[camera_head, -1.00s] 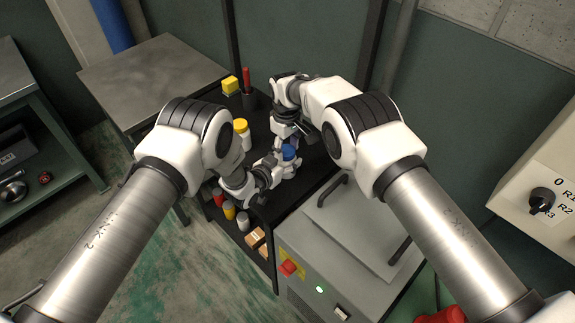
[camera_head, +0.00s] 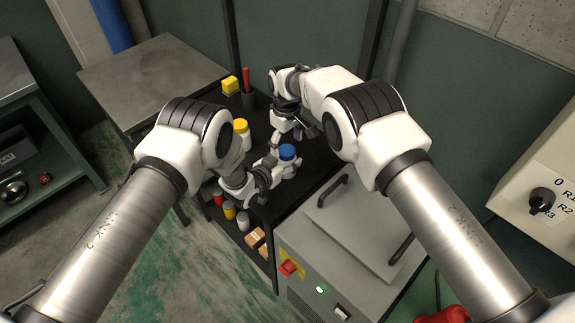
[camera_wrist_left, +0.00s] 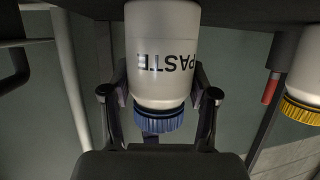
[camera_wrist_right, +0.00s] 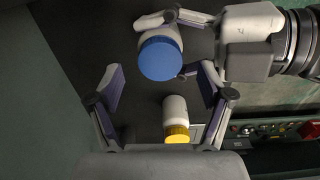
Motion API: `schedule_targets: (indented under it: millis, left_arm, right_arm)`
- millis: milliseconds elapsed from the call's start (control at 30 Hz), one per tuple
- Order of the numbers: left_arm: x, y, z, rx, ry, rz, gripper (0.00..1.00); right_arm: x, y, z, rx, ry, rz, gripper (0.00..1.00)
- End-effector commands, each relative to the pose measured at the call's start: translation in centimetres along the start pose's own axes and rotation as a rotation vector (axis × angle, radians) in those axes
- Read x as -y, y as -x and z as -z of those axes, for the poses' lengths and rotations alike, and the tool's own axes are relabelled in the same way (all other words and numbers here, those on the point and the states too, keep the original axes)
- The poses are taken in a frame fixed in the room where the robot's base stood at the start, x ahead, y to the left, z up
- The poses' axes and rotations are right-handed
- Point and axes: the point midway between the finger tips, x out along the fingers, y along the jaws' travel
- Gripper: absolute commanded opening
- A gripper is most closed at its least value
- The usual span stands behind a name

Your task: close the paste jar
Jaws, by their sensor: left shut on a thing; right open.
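The paste jar (camera_wrist_left: 163,60) is white with dark "PASTE" lettering, and its blue lid (camera_wrist_left: 160,121) is on its mouth. In the head view the blue lid (camera_head: 287,152) shows on top of the upright jar on the black shelf. My left gripper (camera_wrist_left: 163,90) is shut around the jar's body; it also shows in the head view (camera_head: 272,168). My right gripper (camera_wrist_right: 162,85) is open and empty, apart from the jar, behind it in the head view (camera_head: 302,132). In the right wrist view the blue lid (camera_wrist_right: 160,59) lies beyond the fingertips. Whether the lid is fully tight cannot be told.
A white jar with a yellow lid (camera_head: 241,127) stands left of the paste jar. A grey machine (camera_head: 345,225) with handles is at front right.

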Motion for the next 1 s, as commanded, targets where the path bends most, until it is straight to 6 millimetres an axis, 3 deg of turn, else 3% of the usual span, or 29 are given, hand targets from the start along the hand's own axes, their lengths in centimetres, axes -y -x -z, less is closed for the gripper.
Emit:
schedule_targets:
  millis: [233,567,600,667,700,1000]
  left_arm:
    - [0.0,0.0,-0.1,0.002,0.001,0.0,0.0]
    - [0.0,0.0,-0.1,0.002,0.001,0.0,0.0]
    - [0.0,0.0,-0.1,0.002,0.001,0.0,0.63]
    - [0.0,0.0,-0.1,0.002,0.001,0.0,0.84]
    - [0.0,0.0,-0.1,0.001,0.001,0.0,0.89]
    - [0.0,0.1,0.0,0.001,0.0,0.0,0.89]
  right_arm:
    - [-0.1,4.5,0.0,-0.001,-0.001,0.0,0.8]
    - [0.0,5.3,0.0,0.001,-0.001,0.002,0.8]
    - [0.0,5.3,0.0,0.001,0.0,0.002,0.8]
    - [0.0,5.3,0.0,0.0,-0.001,0.002,0.8]
    - [0.0,5.3,0.0,0.0,0.0,0.002,0.8]
    - [0.0,5.3,0.0,0.0,-0.001,0.002,0.8]
